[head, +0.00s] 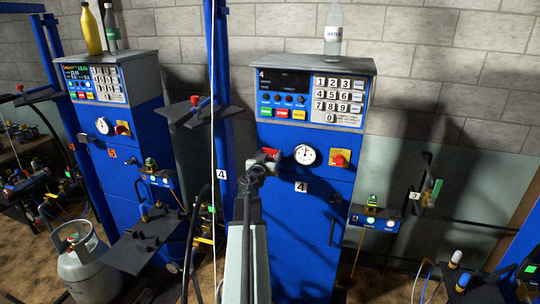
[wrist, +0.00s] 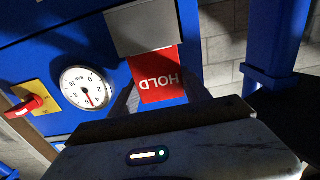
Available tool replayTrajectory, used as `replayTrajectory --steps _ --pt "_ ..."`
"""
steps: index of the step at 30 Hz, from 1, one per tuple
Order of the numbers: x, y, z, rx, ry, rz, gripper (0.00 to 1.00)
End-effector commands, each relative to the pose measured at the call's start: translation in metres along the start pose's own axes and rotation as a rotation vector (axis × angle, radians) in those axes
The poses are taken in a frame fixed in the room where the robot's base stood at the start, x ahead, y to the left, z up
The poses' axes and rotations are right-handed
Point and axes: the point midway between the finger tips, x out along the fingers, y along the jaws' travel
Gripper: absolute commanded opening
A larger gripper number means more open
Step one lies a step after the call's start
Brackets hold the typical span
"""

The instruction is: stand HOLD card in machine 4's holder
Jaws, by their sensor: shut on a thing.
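Machine 4 (head: 285,225) is the blue cabinet in the middle of the head view, with a display and keypad on top. My gripper (head: 264,163) is at its front, left of the round gauge. In the wrist view, the red HOLD card (wrist: 158,78) is between my fingers, its lettering upside down in the picture. A grey plate (wrist: 140,28), which looks like the holder, overlaps the card's far end. I cannot tell whether the card is inside it or only behind its edge. My gripper is shut on the card, and its body hides the near end.
The gauge (head: 305,154) and a red switch (head: 340,159) are right of my gripper. A blue post (head: 226,120) and a dark shelf (head: 205,115) stand close on the left. A water bottle (head: 333,32) is on top of machine 4. A gas cylinder (head: 86,262) stands at lower left.

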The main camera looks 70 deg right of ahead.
Motion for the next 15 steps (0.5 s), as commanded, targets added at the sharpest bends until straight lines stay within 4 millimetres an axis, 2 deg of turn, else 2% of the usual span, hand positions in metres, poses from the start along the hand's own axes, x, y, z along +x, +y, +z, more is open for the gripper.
replayTrajectory --steps 9,10,12,13,15 --pt "0.0000 -0.0002 0.0025 0.000 0.000 0.000 0.10" --pt "0.0000 -0.0002 0.0025 0.000 0.000 0.000 0.58" --pt "0.0000 -0.0002 0.0025 0.000 0.000 0.000 0.78" --pt "0.0000 -0.0002 0.0025 0.000 0.000 0.000 0.81" --pt "0.0000 -0.0002 0.0025 0.000 0.000 0.000 0.81"
